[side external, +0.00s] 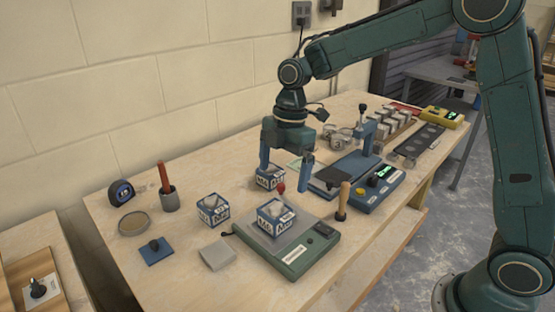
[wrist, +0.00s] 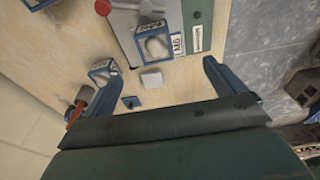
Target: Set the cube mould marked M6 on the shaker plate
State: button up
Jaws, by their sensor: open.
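The shaker plate is a grey metal plate (side external: 243,231) on a green base (side external: 297,262); part of the base shows in the wrist view (wrist: 201,12). A blue and white cube mould (side external: 275,218) stands upright on the plate. In the wrist view this mould (wrist: 157,46) carries a label that appears to read M6. A second mould (side external: 212,210) stands on the bench left of the shaker, and a third (side external: 270,179) stands behind it, partly covered by a finger. Their marks are too small to read surely.
A red-knobbed lever (side external: 281,188) rises at the plate's back edge. A wooden-handled tool (side external: 343,200) stands to the right, before a blue device (side external: 368,193).

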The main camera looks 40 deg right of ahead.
jog(key=shift+d+r, duration=0.1)
jog(key=shift+r, duration=0.7)
jog(key=s+d+r+m+t, duration=0.3)
jog(key=s+r+m, duration=0.5)
jog(key=s, duration=0.4)
jog(key=s+d+m+t+h, duration=0.1)
jog(key=s+d+m, duration=0.3)
jog(key=s+m, duration=0.6)
jog(key=s+t, duration=0.1)
jog(key=s, duration=0.2)
jog(key=shift+s+f+t+h, duration=0.2)
jog(key=shift+s+t+h, duration=0.1)
jog(key=shift+s+h, duration=0.1)
